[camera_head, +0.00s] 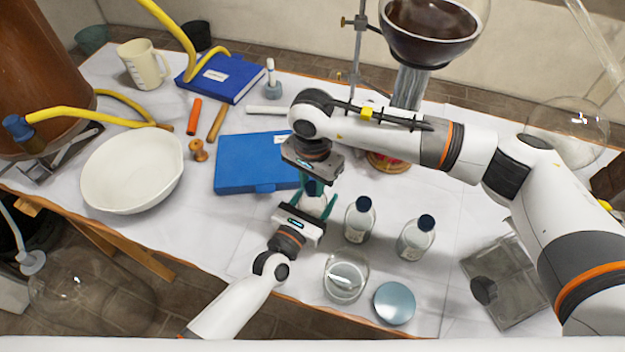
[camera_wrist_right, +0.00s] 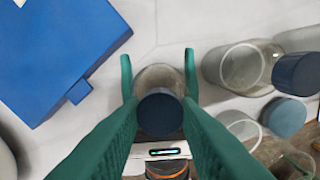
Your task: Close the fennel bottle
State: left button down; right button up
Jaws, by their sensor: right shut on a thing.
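A clear glass bottle (camera_head: 313,203) stands upright near the middle of the table, its label unreadable. My left gripper (camera_head: 317,208) has its green fingers on both sides of the bottle body, and they look closed against the glass. My right gripper (camera_head: 313,184) points down from above, shut on the dark blue cap (camera_wrist_right: 160,112). The cap is over the bottle's mouth in the right wrist view. The right fingers hide much of the cap in the head view, and I cannot tell whether it is seated on the neck.
Two capped bottles (camera_head: 359,219) (camera_head: 416,237) stand to the right. A glass jar (camera_head: 345,277) and a blue-grey lid (camera_head: 394,303) are near the front edge. A white bowl (camera_head: 132,170) is far left.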

jog(key=m, duration=1.1)
jog(key=shift+m, duration=0.4)
jog(key=m, duration=0.4)
jog(key=shift+m, duration=0.3)
jog(key=m, duration=0.4)
jog(key=shift+m, duration=0.4)
jog(key=o, duration=1.1)
jog(key=shift+r, duration=2.25)
